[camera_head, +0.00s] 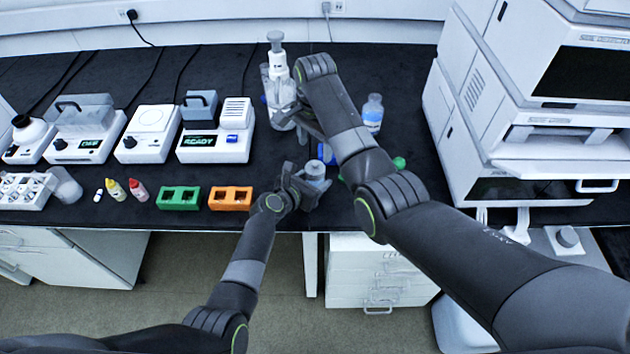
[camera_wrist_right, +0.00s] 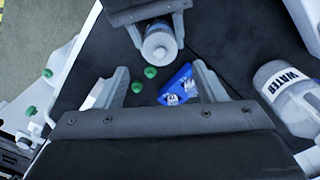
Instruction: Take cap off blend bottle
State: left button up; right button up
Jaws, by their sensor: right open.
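A small bottle with a pale grey-white top (camera_head: 315,171) is near the front edge of the bench, and it also shows at the top of the right wrist view (camera_wrist_right: 159,46). I take it to be the blend bottle. My left gripper (camera_head: 304,186) has its fingers on both sides of it and looks shut on it. My right gripper (camera_head: 298,122) is above the bench behind that bottle. In the right wrist view my right gripper (camera_wrist_right: 160,88) is open and empty, its fingers apart and clear of the bottle. I cannot tell the cap's lower edge.
A blue tray (camera_wrist_right: 176,86) with small white pieces and green caps (camera_wrist_right: 150,72) lie below my right gripper. A large lettered bottle (camera_wrist_right: 285,98) stands beside them. A blue-liquid bottle (camera_head: 373,113) and the instrument stack (camera_head: 480,110) are to the right. Green (camera_head: 178,198) and orange (camera_head: 230,198) racks lie left.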

aim_at(317, 165)
pick_arm(q)
jog(key=c, duration=0.7)
jog(key=shift+c, duration=0.2)
pick_arm(e)
jog(key=shift+c, duration=0.7)
jog(key=n, duration=0.3)
jog(key=n+y, duration=0.1)
jog(key=shift+s+d+r+n+t, duration=0.1)
jog(key=shift+d+r+n+t, duration=0.2)
jog(key=shift+d, duration=0.05)
jog(key=n, duration=0.4)
jog(key=shift+s+d+r+t+y, duration=0.25)
jog(key=shift+d+r+t+y, duration=0.05)
jog(key=shift+d+r+y, duration=0.1)
jog(key=f+n, duration=0.3)
jog(key=f+n+t+y, duration=0.1)
jog(key=f+n, duration=0.2)
jog(key=n, duration=0.1)
jog(key=a+f+n, duration=0.1)
jog(key=f+n, duration=0.2)
jog(key=n, duration=0.1)
jog(key=shift+w+a+t+y, duration=0.1)
jog(key=shift+w+t+y, duration=0.2)
jog(key=shift+y, duration=0.1)
jog(key=shift+r, duration=0.1)
jog(key=shift+c, duration=0.5)
